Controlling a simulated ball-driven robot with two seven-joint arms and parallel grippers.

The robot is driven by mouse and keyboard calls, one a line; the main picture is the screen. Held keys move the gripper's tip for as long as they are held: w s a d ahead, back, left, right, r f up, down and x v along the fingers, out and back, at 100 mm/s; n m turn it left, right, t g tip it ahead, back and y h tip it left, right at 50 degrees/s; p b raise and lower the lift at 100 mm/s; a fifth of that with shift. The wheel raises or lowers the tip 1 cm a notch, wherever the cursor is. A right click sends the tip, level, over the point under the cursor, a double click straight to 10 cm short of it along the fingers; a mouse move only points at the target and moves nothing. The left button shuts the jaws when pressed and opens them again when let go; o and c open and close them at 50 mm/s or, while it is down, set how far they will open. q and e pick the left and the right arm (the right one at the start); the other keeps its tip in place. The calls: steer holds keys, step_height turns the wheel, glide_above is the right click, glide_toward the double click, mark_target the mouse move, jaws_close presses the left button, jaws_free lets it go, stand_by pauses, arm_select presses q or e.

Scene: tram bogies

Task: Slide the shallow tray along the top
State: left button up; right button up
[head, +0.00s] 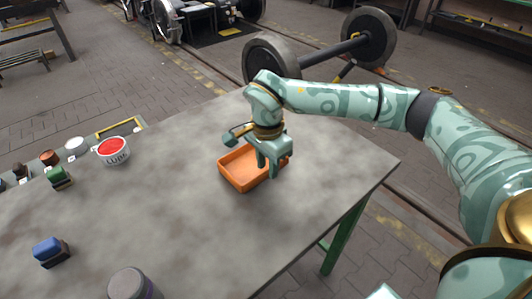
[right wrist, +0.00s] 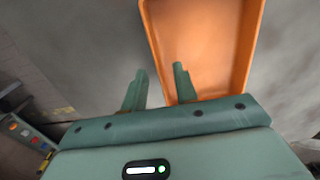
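The shallow orange tray (head: 240,183) rests on the grey table top (head: 185,200), near the middle in the head view. My right gripper (head: 268,170) is over the tray's right part and hides some of it. In the right wrist view the tray (right wrist: 212,45) lies ahead, and my right gripper (right wrist: 160,72) is open. One finger is over the inside of the tray and the other is outside it, with the tray's side wall between them. A gap shows between the fingers and the wall. My left gripper is in neither view.
A white tub with red contents (head: 113,151), a green block (head: 60,178), a blue block (head: 47,251) and a grey cylinder (head: 128,284) stand left and front. Small pots line the left edge. The table around the tray is clear. A wheelset (head: 335,50) stands beyond.

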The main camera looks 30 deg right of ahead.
steer(key=shift+f, duration=0.2)
jaws_close()
steer(key=shift+s, duration=0.15)
steer(key=shift+s+d+r+p, duration=0.1)
steer(key=shift+s+r+p, duration=0.05)
steer(key=shift+s+p, duration=0.4)
steer(key=shift+s+d+p, duration=0.25)
steer(key=shift+s+p, duration=0.85)
steer(key=shift+s, duration=0.5)
steer(key=shift+s+d+p, duration=0.2)
steer(key=shift+s+p, duration=0.85)
steer(key=shift+s, duration=0.55)
steer(key=shift+s+d+p, duration=0.2)
steer(key=shift+s+p, duration=0.55)
steer(key=shift+s, duration=0.65)
steer(key=shift+s+d+p, duration=0.2)
steer(key=shift+s+p, duration=0.55)
steer(key=shift+s, duration=0.6)
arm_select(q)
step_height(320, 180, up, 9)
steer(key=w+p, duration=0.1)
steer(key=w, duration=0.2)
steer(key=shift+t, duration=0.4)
arm_select(e)
steer(key=shift+s+d, duration=0.15)
steer(key=shift+s, duration=1)
